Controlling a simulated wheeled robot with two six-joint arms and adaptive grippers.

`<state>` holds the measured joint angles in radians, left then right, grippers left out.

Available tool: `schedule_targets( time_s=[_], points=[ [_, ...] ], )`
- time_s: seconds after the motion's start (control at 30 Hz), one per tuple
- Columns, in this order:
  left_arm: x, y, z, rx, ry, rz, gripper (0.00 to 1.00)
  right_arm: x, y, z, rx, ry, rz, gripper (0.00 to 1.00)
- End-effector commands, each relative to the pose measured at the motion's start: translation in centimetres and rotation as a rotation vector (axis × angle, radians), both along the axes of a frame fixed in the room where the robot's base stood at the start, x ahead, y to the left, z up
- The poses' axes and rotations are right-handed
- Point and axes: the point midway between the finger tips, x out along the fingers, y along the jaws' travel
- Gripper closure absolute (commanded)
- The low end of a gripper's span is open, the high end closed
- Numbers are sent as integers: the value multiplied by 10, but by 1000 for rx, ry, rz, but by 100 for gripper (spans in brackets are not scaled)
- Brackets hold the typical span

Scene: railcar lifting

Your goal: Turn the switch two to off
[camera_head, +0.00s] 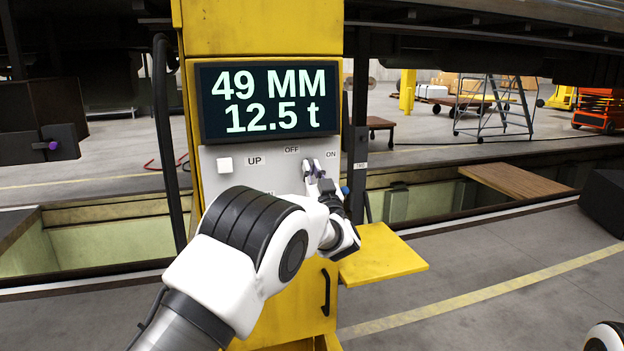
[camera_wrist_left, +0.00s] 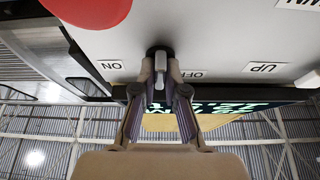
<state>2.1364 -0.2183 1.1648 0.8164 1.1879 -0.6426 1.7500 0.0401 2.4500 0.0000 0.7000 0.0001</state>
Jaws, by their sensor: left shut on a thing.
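The switch (camera_wrist_left: 160,66) is a small grey lever on a dark round base on the panel. The ON label (camera_wrist_left: 109,65) and OFF label (camera_wrist_left: 194,75) flank it in the left wrist view, which sees the panel upside down. In the head view, the OFF label (camera_head: 291,150) is up and left of the switch, and the ON label (camera_head: 331,155) is up and right. My left gripper (camera_head: 314,168) is shut on the switch lever, with a finger on each side in the wrist view (camera_wrist_left: 160,88). The gripper partly hides the switch in the head view. My right gripper is out of view.
The yellow column (camera_head: 262,28) carries a display (camera_head: 270,101) reading 49 MM and 12.5 t. A white button (camera_head: 225,165) is beside the UP label. A red round part (camera_wrist_left: 88,10) is close to the switch. A yellow shelf (camera_head: 385,257) juts out at the right.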

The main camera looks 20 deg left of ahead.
Motion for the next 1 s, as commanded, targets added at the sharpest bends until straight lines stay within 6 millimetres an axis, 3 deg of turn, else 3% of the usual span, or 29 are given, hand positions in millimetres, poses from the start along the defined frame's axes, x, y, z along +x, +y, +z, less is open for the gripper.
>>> schedule_targets(
  time_s=[0.63, 0.7, 0.73, 1.0],
  points=[
    [0, 0, -4, -57, -30, 0, 100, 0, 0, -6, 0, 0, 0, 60],
    [0, 0, -4, -55, -30, 0, 71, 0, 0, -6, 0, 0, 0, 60],
    [0, 0, -4, -55, -30, 0, 64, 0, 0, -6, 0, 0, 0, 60],
    [0, -1, -2, -54, -33, 0, 64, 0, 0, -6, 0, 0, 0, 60]
  ],
)
